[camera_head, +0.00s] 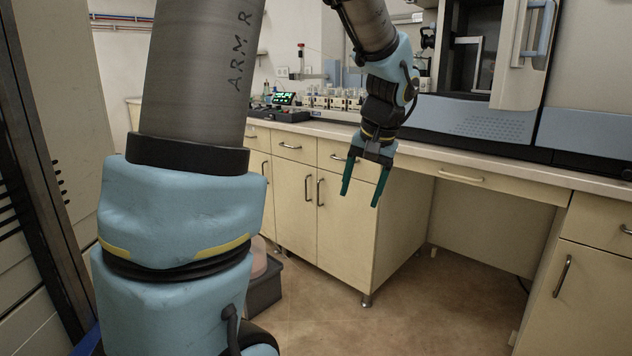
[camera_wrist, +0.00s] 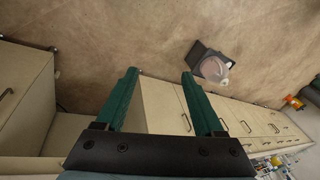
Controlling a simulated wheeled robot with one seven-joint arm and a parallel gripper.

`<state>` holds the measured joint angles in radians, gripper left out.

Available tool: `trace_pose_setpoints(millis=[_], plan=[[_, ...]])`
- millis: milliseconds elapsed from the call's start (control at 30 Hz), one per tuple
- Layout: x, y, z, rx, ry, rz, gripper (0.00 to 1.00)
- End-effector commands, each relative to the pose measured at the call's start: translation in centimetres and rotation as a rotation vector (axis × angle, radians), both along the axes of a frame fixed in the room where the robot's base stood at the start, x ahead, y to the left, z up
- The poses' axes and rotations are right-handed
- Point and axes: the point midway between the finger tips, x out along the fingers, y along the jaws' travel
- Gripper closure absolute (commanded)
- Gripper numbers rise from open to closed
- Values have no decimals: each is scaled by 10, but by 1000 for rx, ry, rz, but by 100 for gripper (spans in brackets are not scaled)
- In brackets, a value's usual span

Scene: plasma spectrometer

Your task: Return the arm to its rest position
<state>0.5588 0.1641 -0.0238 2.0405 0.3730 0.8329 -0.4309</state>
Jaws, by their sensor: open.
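My gripper (camera_head: 362,186) hangs from my arm in the middle of the head view, its two green fingers pointing down. The fingers are apart with nothing between them. It is in front of the bench cabinets, with its fingertips below the level of the countertop and over the floor. In the wrist view my gripper (camera_wrist: 158,75) also shows open and empty, with brown floor and a cabinet beyond the fingers. My arm's large grey and blue links fill the left of the head view.
A long countertop (camera_head: 480,172) runs along the back over cream cabinets (camera_head: 335,222). A large instrument (camera_head: 478,120) with an open door stands on it at right. Bottles and a lit device (camera_head: 284,99) stand farther left. A dark bin (camera_head: 264,290) is on the otherwise clear floor.

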Motion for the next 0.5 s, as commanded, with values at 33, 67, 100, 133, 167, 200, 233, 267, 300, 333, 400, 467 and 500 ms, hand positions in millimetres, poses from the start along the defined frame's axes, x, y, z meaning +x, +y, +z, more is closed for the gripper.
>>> trace_pose_setpoints(millis=[33,67,100,133,167,200,233,267,300,333,400,467,500], plan=[[-10,32,-17,-27,37,39,30],[-16,45,-26,-46,52,54,30],[-25,61,-36,-69,69,74,30],[-31,72,-43,-86,79,90,30],[-37,82,-49,-101,87,105,30],[-45,94,-57,-120,96,124,30],[-51,102,-62,-132,100,137,30],[-57,110,-66,-145,102,152,30],[-64,119,-72,-159,106,171,30],[-70,126,-77,-169,108,186,30],[-83,140,-85,-191,108,218,30],[-94,151,-92,-208,109,246,30],[-102,158,-96,-217,107,265,30]])
